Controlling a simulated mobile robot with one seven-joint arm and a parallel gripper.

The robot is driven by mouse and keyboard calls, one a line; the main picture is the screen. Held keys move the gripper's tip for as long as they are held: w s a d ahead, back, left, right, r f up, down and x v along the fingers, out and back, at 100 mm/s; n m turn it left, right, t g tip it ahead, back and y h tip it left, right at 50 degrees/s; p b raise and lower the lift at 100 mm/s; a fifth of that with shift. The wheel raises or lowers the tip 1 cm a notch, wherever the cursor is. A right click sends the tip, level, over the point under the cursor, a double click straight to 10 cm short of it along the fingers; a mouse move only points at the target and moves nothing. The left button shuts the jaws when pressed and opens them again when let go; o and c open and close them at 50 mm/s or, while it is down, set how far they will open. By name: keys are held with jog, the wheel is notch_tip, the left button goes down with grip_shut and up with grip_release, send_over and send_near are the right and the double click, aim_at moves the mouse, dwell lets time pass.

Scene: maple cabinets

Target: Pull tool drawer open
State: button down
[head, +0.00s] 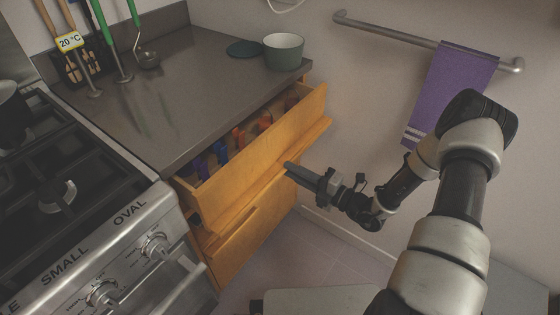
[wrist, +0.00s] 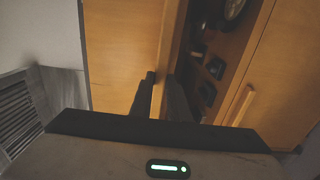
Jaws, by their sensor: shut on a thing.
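The tool drawer (head: 262,146) is the top wooden drawer under the counter in the head view. It stands pulled out, with several blue, orange and red tool handles showing inside. A wooden strip (head: 312,142) runs along below its front. My gripper (head: 287,165) reaches the strip from the right. In the wrist view my gripper (wrist: 160,85) is shut on a thin wooden strip (wrist: 172,40) beside an open gap with dark items. The fingers hide part of the strip. I cannot tell whether the strip belongs to the top drawer or the one below.
A lower wooden drawer front (head: 248,238) is beneath. The stove (head: 60,200) stands left. A green bowl (head: 284,52) sits on the counter (head: 190,85). A purple towel (head: 450,85) hangs on a wall rail (head: 400,38). The floor (head: 300,248) before the drawers looks clear.

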jog(key=p+v, duration=0.2)
jog(key=v, duration=2)
jog(key=shift+s, duration=0.1)
jog(key=c, duration=1.7)
grip_release()
jog(key=shift+d, duration=0.15)
jog(key=v, duration=1.7)
jog(key=shift+s+p, duration=0.15)
jog(key=shift+p, duration=0.15)
